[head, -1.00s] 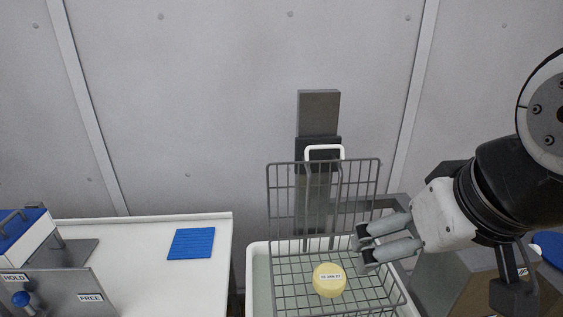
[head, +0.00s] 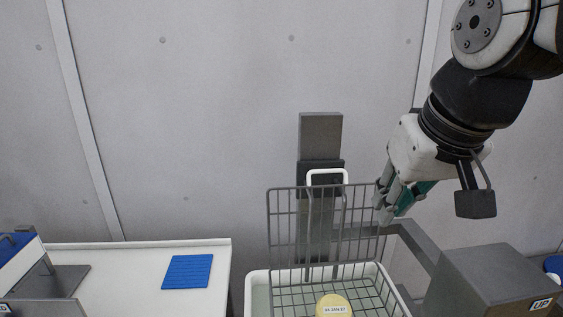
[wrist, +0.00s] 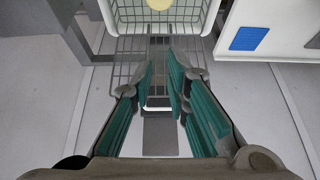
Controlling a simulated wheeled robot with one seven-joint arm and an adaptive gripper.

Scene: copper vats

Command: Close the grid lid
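The grid lid (head: 290,225) is a grey wire panel standing upright at the back of the wire basket (head: 379,285). A white handle (head: 326,172) shows behind its top edge. In the wrist view the lid (wrist: 126,76) lies beyond and around my fingertips. My gripper (head: 390,205) is by the lid's upper right edge, its fingers pointing down; I cannot tell whether it touches the wires. In the wrist view my gripper (wrist: 161,72) has its teal-padded fingers apart, with nothing seen gripped between them. A yellow labelled round (head: 333,306) sits in the basket.
The basket sits in a white-rimmed vat (head: 257,279). A dark post (head: 320,140) stands behind the lid. A grey box marked UP (head: 490,275) is at right. A white table with a blue mat (head: 187,271) is at left.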

